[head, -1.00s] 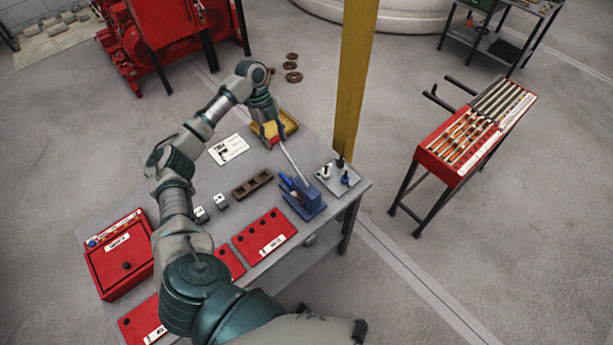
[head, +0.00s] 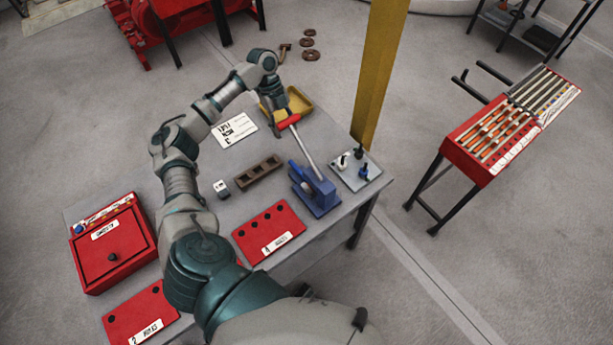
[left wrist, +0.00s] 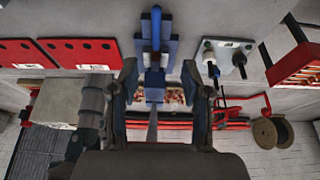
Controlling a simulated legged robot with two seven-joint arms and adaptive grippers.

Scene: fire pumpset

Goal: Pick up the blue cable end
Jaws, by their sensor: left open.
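A small blue piece (head: 363,172) stands on a pale plate (head: 345,181) at the table's right corner, beside a white piece and a black piece. It may be the blue cable end; no cable is clear on it. The plate also shows in the left wrist view (left wrist: 226,47), right of the fingers. My left gripper (head: 279,124) is open by the red handle (head: 290,122) of a blue bench tool (head: 316,193), up and left of the plate. In the left wrist view, the gripper's fingers (left wrist: 159,76) are spread, with the tool between and beyond them. My right gripper is not visible.
A yellow tray (head: 298,101) lies behind the left gripper. A brown block (head: 258,171) and red panels (head: 268,232) lie left of the blue tool. A yellow post (head: 378,75) rises just behind the table's right corner. A red rack (head: 470,150) stands apart at right.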

